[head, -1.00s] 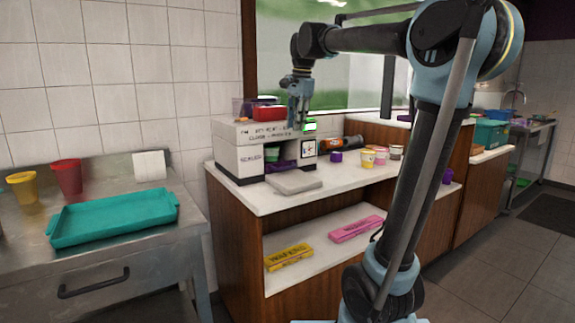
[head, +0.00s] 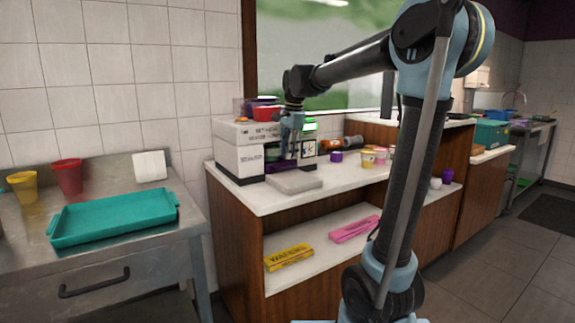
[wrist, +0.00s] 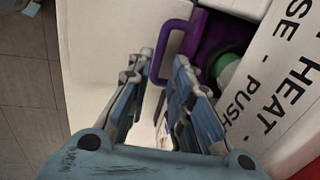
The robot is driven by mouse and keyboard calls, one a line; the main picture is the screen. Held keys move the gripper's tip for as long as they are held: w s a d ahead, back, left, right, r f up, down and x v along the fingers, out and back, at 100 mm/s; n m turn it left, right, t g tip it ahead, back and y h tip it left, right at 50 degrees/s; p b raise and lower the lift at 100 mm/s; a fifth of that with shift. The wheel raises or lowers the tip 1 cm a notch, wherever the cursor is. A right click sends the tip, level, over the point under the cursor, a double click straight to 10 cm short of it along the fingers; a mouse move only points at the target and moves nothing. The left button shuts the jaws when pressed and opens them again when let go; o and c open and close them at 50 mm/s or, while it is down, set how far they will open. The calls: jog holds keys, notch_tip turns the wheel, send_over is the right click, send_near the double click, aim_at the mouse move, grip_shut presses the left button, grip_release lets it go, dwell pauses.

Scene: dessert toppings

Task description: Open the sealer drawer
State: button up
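The sealer (head: 238,150) is a white and grey box with dark lettering on top, standing on the white counter. Its purple drawer (wrist: 208,38) sits inside the sealer's opening, with a purple loop handle (wrist: 174,30) sticking out in the wrist view. In the head view the drawer is mostly hidden behind my gripper (head: 290,152). In the wrist view my gripper (wrist: 158,68) is open, its fingertips on either side of the handle's lower end. I cannot tell whether they touch it. A round green thing (wrist: 229,70) shows in the drawer.
A pale flat slab (head: 295,182) lies in front of the sealer. A red container (head: 266,113) sits on top of it. Small tubs (head: 368,158) stand to its right. A teal tray (head: 115,216) lies on the metal table at left.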

aim_at(287, 162)
jog(key=shift+w+a+f, duration=0.1)
jog(key=shift+w+f, duration=0.05)
jog(key=shift+f, duration=0.7)
jog(key=shift+w+a+f, duration=0.1)
jog(key=shift+f, duration=0.75)
jog(key=shift+w+a+f, duration=0.1)
jog(key=shift+w+f, duration=0.05)
jog(key=shift+f, duration=0.7)
grip_shut()
